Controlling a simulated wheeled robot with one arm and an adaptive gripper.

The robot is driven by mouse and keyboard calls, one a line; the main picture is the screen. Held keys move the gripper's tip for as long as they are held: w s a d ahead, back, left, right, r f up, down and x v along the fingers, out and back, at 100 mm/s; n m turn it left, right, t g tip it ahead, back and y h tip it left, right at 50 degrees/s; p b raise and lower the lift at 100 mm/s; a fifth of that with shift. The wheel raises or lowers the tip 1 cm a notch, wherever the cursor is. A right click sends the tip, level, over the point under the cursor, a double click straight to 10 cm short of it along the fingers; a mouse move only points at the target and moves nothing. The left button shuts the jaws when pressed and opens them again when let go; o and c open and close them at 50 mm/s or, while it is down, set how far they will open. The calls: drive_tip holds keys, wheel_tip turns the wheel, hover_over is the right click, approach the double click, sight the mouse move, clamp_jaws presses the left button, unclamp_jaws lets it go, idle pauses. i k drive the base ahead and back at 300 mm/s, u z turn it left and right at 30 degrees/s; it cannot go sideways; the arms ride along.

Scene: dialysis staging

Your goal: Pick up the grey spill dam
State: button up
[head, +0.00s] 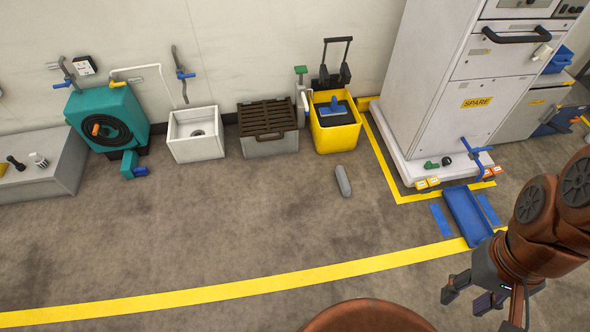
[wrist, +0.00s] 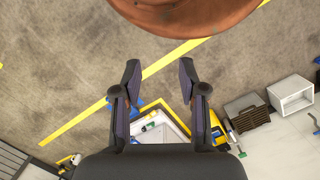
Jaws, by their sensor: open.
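The grey spill dam (head: 343,181) is a short rounded grey bar. It lies on the floor in the head view, in front of the yellow bucket and left of the yellow floor outline. My gripper (head: 482,306) is at the lower right of the head view, above the floor and well apart from the dam. In the wrist view, my gripper (wrist: 160,80) has its two fingers spread with nothing between them. I cannot make out the dam in the wrist view.
A yellow mop bucket (head: 336,138), a grey slatted box (head: 268,144) and a white sink (head: 195,150) stand along the wall. A tall white SPARE cabinet (head: 430,100) stands right of the dam. A blue tray (head: 468,216) lies on the floor near my arm. Open floor surrounds the dam's left.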

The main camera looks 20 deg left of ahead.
sight(344, 186)
drive_tip(key=u, duration=0.75)
drive_tip(key=i, duration=0.85)
drive_tip(key=u, duration=0.55)
